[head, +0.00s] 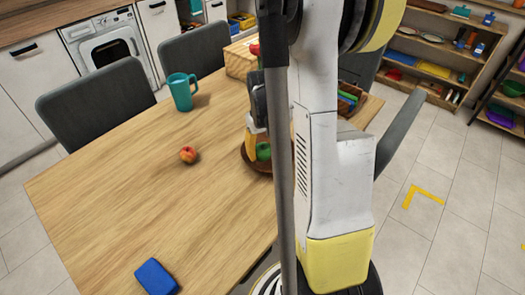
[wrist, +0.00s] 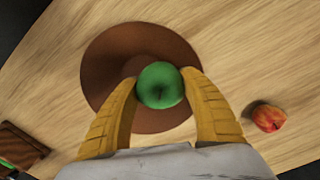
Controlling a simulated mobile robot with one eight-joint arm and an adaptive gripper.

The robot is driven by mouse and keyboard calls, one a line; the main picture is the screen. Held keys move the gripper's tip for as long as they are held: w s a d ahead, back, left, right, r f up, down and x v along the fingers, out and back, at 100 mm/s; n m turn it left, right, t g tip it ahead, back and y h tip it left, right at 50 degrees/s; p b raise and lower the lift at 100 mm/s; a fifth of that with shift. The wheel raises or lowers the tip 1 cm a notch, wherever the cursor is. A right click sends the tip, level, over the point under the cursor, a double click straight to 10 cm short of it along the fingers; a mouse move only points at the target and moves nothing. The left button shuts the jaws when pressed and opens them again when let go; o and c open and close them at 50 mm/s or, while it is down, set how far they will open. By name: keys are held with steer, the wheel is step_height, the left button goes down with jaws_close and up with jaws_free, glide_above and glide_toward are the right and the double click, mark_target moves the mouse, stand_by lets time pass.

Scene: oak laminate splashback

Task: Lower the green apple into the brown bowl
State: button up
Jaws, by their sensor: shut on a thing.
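The green apple (wrist: 160,86) is between the two yellow fingers of my gripper (wrist: 160,90) in the wrist view. My gripper is shut on it. The brown bowl (wrist: 105,55) lies on the wooden table directly behind the apple in that view. In the head view the green apple (head: 263,151) shows over the brown bowl (head: 246,160), and my gripper (head: 258,146) is partly hidden by my own arm. The bowl's right part is hidden there. I cannot tell whether the apple touches the bowl.
A red-yellow fruit (head: 188,154) sits on the table (head: 120,190), left of the bowl; it also shows in the wrist view (wrist: 268,117). A caddy (head: 349,98) is at right.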

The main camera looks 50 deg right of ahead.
mark_target(262, 147)
steer(key=shift+f+b, duration=0.75)
steer(key=shift+f, duration=0.2)
stand_by(0.3)
steer(key=o, duration=1.3)
steer(key=shift+r, duration=0.15)
step_height(262, 147, up, 12)
steer(key=shift+f, duration=0.1)
steer(key=shift+a, duration=0.1)
steer(key=s+a+r+n+t, duration=0.1)
steer(key=a+r+t, duration=0.1)
steer(key=a, duration=0.6)
steer(key=s+a+r+n+t, duration=0.1)
steer(key=s+a+t, duration=0.1)
steer(key=a, duration=0.7)
steer(key=s+a+r+n+t, duration=0.1)
steer(key=s+a+r+t, duration=0.1)
steer(key=a, duration=0.6)
steer(key=shift+s+a+r+n+t, duration=0.15)
steer(key=shift+s+r+n+t, duration=0.15)
steer(key=shift+t, duration=0.3)
